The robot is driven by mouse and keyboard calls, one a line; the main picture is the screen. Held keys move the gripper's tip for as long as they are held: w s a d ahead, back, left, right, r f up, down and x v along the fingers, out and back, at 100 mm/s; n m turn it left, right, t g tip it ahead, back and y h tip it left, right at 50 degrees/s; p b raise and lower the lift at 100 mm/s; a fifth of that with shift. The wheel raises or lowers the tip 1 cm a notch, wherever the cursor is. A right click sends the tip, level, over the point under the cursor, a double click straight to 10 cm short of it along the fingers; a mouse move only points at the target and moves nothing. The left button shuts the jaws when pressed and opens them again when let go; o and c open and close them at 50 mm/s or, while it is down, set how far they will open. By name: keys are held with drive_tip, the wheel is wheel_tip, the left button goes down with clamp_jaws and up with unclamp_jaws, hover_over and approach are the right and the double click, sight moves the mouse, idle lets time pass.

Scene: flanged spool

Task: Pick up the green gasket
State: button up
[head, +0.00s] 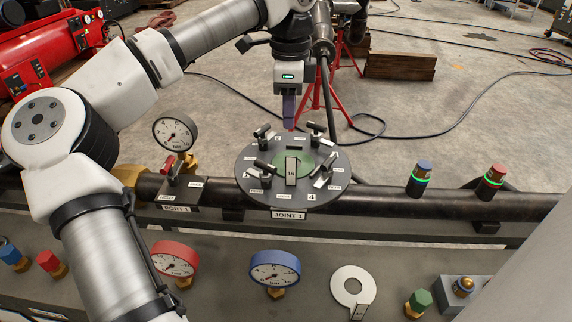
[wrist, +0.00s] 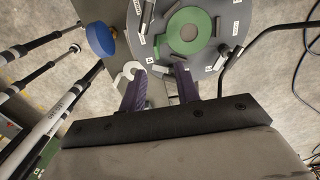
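The green gasket (head: 303,157) lies flat at the middle of the round grey flange (head: 246,181) labelled JOINT 1. A pale tag marked 16 stands in front of part of it. In the wrist view the green gasket (wrist: 204,42) is a ring with a centre hole, at the top, beyond the fingertips. My gripper (head: 289,122) is above the far side of the flange, pointing down. In the wrist view my gripper (wrist: 160,80) has its two purple fingers apart, with no gasket between them.
Several black-handled clamps (head: 264,168) stand around the gasket on the flange. A dark gauge (head: 175,133) and red valve are at left. A white ring gasket (head: 340,290) lies on the bench front, near a blue gauge (head: 275,270). Two lit buttons (head: 420,178) are at right.

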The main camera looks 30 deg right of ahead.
sight(291, 155)
drive_tip(key=f, duration=0.3)
drive_tip(key=f+p, duration=0.1)
drive_tip(key=f, duration=0.2)
drive_tip(key=s+f+p, duration=0.1)
drive_tip(key=f, duration=0.3)
drive_tip(key=shift+a+f, duration=0.1)
drive_tip(key=shift+f, duration=0.55)
clamp_jaws()
